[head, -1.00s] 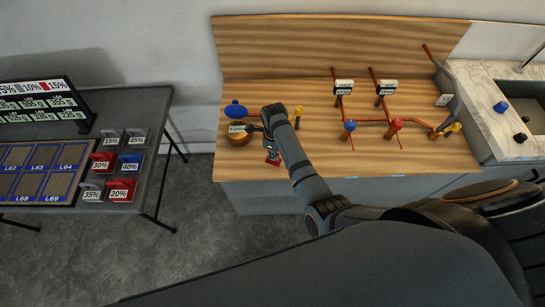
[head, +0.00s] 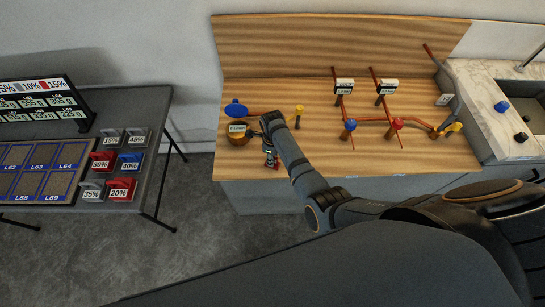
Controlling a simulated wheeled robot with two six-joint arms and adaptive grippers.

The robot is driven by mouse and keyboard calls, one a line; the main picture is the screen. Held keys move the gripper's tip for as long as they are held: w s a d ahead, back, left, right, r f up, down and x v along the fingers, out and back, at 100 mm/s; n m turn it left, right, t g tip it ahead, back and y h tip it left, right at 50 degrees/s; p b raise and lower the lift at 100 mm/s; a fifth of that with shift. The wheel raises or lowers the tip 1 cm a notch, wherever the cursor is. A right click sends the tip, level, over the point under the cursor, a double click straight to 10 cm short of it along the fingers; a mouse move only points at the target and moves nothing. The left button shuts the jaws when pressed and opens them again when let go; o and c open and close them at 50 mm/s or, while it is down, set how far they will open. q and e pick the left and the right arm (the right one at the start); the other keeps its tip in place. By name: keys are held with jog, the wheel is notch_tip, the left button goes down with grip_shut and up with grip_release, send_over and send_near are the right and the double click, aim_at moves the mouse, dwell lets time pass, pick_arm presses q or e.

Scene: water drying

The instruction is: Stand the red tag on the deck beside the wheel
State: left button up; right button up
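A small red tag (head: 276,166) shows as a red patch at the front edge of the wooden deck (head: 320,165), mostly hidden by my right gripper. My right gripper (head: 270,158) points down over it, just right of the round brass-coloured body (head: 238,137). Its fingers are too small and overlapped to show whether they grip the tag. A blue wheel (head: 236,109) sits above the brass body, behind and left of the gripper. Other wheels on the deck are a blue one (head: 350,125) and a red one (head: 397,123). My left gripper is not in view.
A yellow handle (head: 299,111) stands behind my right gripper. Copper pipes (head: 372,120) cross the deck to the right, with white labels (head: 344,86) above. A grey table (head: 150,105) with coloured tags (head: 121,189) is at left. The deck's front middle is clear.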

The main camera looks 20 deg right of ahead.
notch_tip(320, 180, up, 5)
jog(key=p, duration=0.5)
notch_tip(320, 180, up, 7)
jog(key=shift+r, duration=0.15)
